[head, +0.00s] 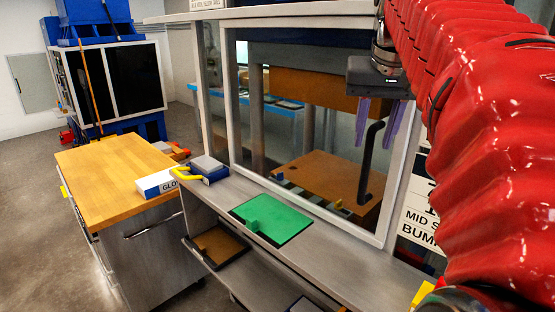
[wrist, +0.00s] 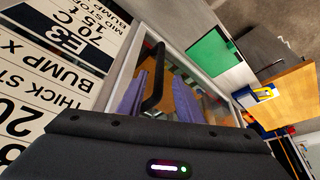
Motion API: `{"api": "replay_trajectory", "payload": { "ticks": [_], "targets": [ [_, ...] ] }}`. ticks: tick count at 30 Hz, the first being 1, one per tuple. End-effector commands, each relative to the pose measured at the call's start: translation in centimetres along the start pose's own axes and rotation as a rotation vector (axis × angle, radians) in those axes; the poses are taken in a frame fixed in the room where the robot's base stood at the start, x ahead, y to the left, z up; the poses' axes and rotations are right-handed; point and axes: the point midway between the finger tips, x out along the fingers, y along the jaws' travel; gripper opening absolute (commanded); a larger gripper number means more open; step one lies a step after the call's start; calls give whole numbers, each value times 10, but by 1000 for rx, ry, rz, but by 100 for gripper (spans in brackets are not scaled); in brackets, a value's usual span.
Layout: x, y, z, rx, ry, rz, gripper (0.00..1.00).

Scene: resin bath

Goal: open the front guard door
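The front guard door (head: 307,211) is a clear panel in a pale metal frame, and it looks closed. Its black bent bar handle (head: 367,165) is near the right post and also shows in the wrist view (wrist: 155,88). My gripper (head: 374,142) is open, with two purple fingers pointing down at the door's right side. In the wrist view my gripper (wrist: 160,74) has one finger on each side of the handle, with gaps visible. I cannot tell whether the fingers reach around the bar or stop in front of it. The handle's upper end is partly hidden.
A grey ledge (head: 345,262) below the door carries a green plate (head: 270,219). A wooden-topped cabinet (head: 105,180) with a glove box (head: 157,184) stands left. A sign board (head: 420,215) is right of the door. Floor at far left is clear.

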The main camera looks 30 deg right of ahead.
Motion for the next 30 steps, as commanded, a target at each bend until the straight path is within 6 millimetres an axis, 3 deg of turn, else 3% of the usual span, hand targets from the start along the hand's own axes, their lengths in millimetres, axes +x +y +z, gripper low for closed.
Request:
{"api": "replay_trajectory", "payload": {
  "ticks": [16, 21, 30],
  "targets": [
    [82, 0, 0, 1, -1, 1, 33],
    [94, 0, 0, 0, 1, 1, 33],
    [95, 0, 0, 0, 1, 0, 33]
  ]
}}
